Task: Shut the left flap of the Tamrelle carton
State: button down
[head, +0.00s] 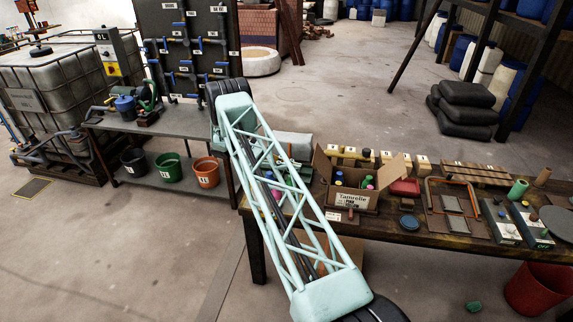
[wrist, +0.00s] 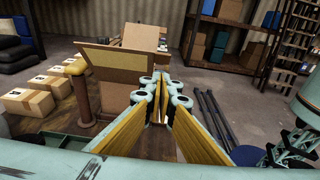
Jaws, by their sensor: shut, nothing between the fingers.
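The Tamrelle carton (head: 369,209) stands on the wooden bench with its printed label facing front. Its left flap (head: 322,164) stands up, and its right flap (head: 391,172) leans up and outward. Several bottles with coloured caps show inside. In the wrist view, my gripper (wrist: 161,84) is shut and empty, its yellow-padded fingers meeting at the tips. A raised brown cardboard panel (wrist: 108,62), apparently a carton flap, is just left of and beyond the fingertips; I cannot tell whether they touch. In the head view, my pale green lattice arm hides the gripper.
Small numbered boxes (head: 366,158) stand behind the carton. A red tray (head: 405,187) and a blue round lid (head: 409,222) lie to its right, with tools and panels further right. A lower grey bench (head: 187,133) with buckets stands at left.

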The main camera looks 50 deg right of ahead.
aim_at(313, 165)
jog(key=shift+s+d+r+p, duration=0.15)
jog(key=shift+s+d+r, duration=0.2)
jog(key=shift+s, duration=0.2)
jog(key=shift+s+d+r+p, duration=0.1)
jog(key=shift+s+d+r, duration=0.1)
jog(key=shift+s+r, duration=0.3)
jog(key=shift+s+d+r+p, duration=0.15)
jog(key=shift+s+d+r, duration=0.15)
jog(key=shift+s, duration=0.35)
jog(key=shift+s+d+r, duration=0.1)
jog(key=shift+s+r, duration=0.1)
jog(key=shift+r, duration=0.05)
